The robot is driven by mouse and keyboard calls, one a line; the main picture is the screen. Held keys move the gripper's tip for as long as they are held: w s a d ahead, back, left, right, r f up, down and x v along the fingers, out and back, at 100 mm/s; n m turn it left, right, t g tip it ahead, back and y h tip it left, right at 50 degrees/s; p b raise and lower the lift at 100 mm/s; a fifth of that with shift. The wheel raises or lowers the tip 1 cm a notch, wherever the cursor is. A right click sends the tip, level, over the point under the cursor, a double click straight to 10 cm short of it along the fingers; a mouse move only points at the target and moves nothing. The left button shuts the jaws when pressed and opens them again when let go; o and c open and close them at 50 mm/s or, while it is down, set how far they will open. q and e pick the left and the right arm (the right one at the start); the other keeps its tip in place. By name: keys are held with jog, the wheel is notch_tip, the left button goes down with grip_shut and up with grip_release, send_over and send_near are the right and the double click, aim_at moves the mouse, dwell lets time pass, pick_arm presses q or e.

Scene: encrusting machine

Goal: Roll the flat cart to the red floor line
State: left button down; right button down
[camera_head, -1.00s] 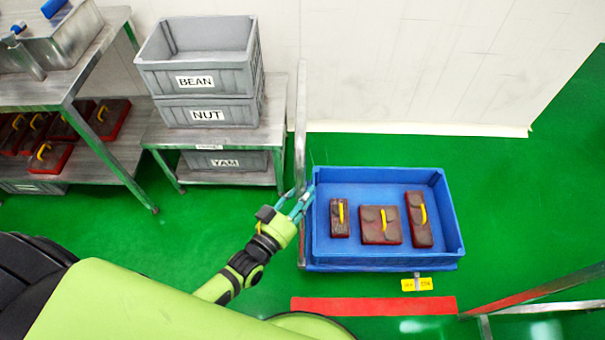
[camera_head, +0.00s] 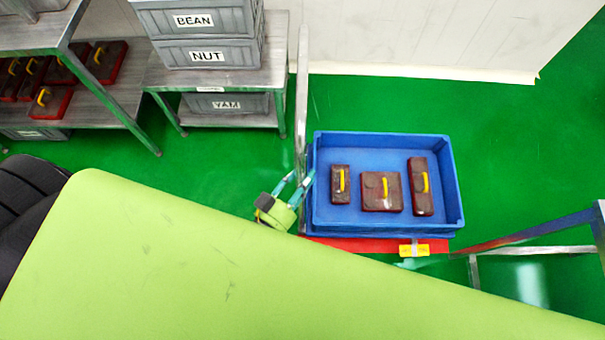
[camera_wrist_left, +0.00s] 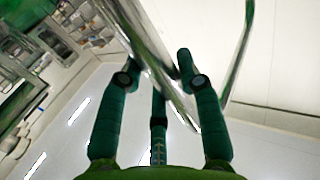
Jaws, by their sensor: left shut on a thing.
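The flat cart shows mainly by its upright metal handle (camera_head: 301,95); its deck is hidden under a blue crate (camera_head: 385,138). My left gripper (camera_head: 302,177) is shut on the handle, beside the crate's left wall. The red floor line (camera_head: 365,244) shows as a strip right along the crate's near edge, partly covered by my green body. I cannot tell exactly where the cart's near edge lies over the line. My right gripper is out of view.
The crate holds three dark red-brown blocks with yellow handles (camera_head: 381,191). A yellow tag (camera_head: 413,249) is at its front. A metal rail frame (camera_head: 535,250) stands at right. Grey bins (camera_head: 205,54) sit on a bench at left. Green floor is clear right of the crate.

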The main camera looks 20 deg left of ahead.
pick_arm(q)
jog(key=c, duration=0.8)
grip_release()
jog(key=v, duration=1.2)
